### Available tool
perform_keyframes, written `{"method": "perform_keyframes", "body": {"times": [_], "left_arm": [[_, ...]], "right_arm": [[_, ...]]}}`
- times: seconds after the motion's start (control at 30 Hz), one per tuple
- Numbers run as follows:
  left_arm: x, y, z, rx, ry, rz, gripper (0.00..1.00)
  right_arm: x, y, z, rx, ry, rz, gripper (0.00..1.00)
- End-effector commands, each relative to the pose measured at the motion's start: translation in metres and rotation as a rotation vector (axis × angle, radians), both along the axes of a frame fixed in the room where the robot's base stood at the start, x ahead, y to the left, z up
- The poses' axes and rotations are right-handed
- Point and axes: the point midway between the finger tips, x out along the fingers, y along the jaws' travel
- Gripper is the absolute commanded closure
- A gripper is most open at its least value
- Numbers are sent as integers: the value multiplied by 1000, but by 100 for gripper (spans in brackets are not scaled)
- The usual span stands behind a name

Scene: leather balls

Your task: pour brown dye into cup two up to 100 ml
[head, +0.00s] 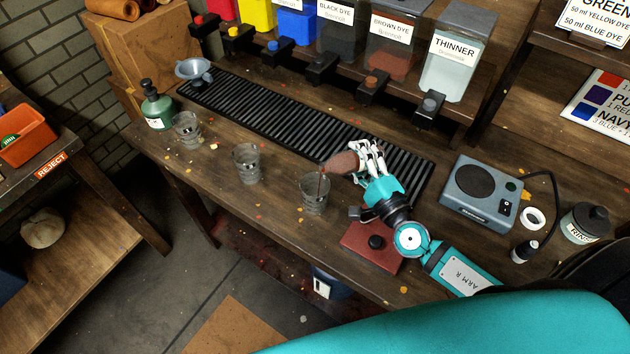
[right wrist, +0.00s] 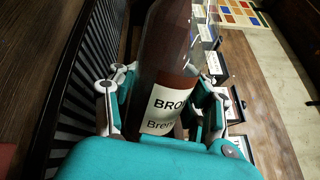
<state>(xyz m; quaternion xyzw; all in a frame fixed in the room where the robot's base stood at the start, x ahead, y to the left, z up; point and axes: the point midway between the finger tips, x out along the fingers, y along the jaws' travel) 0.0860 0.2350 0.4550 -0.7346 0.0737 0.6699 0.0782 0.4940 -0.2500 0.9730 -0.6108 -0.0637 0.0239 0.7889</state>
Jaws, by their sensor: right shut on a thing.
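My right gripper (head: 368,160) is shut on a brown bottle (head: 342,163), tilted nearly on its side with its mouth toward the left. In the right wrist view the bottle (right wrist: 170,55) sits between the fingers (right wrist: 165,105), its label partly readable as "BRO". The mouth is above the nearest glass cup (head: 314,195). A thin dark line, seemingly a stream, runs down from the mouth into this cup. Its liquid level and marks are too small to read. The middle cup (head: 248,165) and far-left cup (head: 187,130) stand on the table. No cup numbers are readable. My left gripper is out of view.
A ribbed black mat (head: 290,118) runs behind the cups. Dye tanks with taps, including brown (head: 390,50) and thinner (head: 455,65), stand above it. A green bottle (head: 155,110), red block (head: 370,245) and grey device (head: 482,195) stand around the table.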

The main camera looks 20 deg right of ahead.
Motion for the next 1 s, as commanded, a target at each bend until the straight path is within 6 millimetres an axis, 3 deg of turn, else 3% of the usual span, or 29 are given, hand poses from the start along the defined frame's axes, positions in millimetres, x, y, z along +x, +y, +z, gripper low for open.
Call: {"method": "perform_keyframes", "body": {"times": [1.0], "left_arm": [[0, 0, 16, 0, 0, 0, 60]], "right_arm": [[0, 4, 10, -94, -15, 0, 100]]}}
